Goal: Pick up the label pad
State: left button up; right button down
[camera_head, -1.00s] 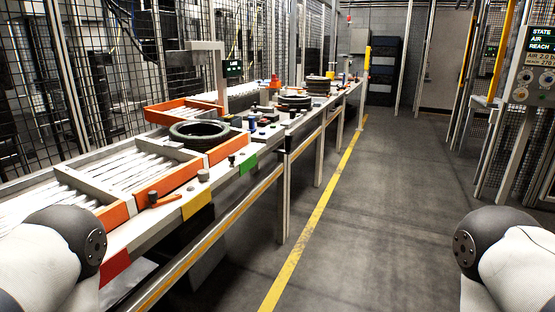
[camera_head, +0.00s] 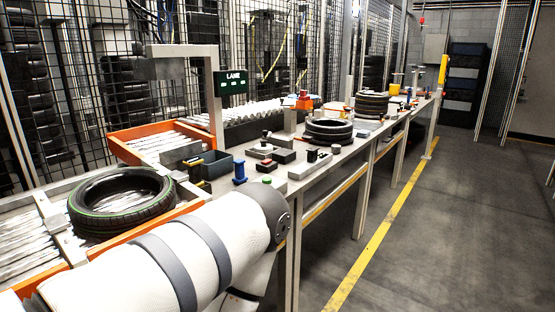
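I cannot make out the label pad for certain among the small items on the bench (camera_head: 338,170). A blue post-like item (camera_head: 239,172), a small item with a green top (camera_head: 267,180) and a grey device with a dark knob (camera_head: 263,150) stand on the near part of the bench. My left arm crosses the lower left of the view, in front of the bench edge, and hides part of it. Neither gripper's fingers show.
A black tyre (camera_head: 122,202) lies on the roller conveyor (camera_head: 25,240) at the left. Stacked tyres (camera_head: 328,131) sit farther along the bench. The floor (camera_head: 440,245) right of the yellow line (camera_head: 385,225) is clear.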

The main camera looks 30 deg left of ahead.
aim_at(240, 172)
jog(key=i+l+u, duration=0.15)
jog(key=i+u, duration=0.25)
jog(key=i, duration=0.2)
jog(key=i+l+u, duration=0.35)
jog(key=i, duration=0.25)
jog(key=i+l+u, duration=0.4)
jog(key=i+l, duration=0.05)
jog(key=i, duration=0.15)
